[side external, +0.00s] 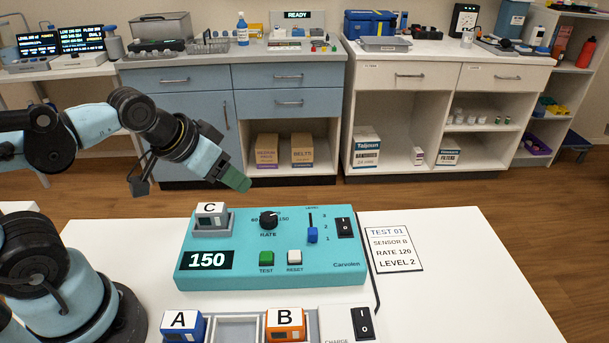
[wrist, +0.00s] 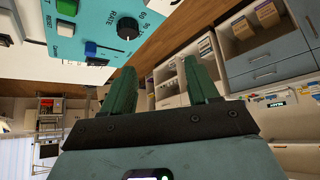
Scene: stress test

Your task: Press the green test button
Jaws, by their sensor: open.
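The green TEST button (side external: 266,258) is on the front of a teal console (side external: 225,280), left of the white RESET button (side external: 294,257). The display (side external: 207,260) reads 150. A grey block marked C (side external: 211,214) sits in the console's dock. The black RATE knob (side external: 268,219) and the blue LEVEL slider (side external: 312,235), near 1, are to the right. My gripper (side external: 243,185) is above and behind the console, apart from it. In the wrist view its two green fingers (wrist: 160,68) are spread and empty; the green button (wrist: 67,6) shows at the top edge.
A card (side external: 394,249) on the white table reads TEST 01, SENSOR B, RATE 120, LEVEL 2. Blue block A (side external: 183,325) and orange block B (side external: 285,324) sit in a grey tray in front, beside a CHARGE switch (side external: 361,324). A black rocker switch (side external: 345,227) is at the console's right.

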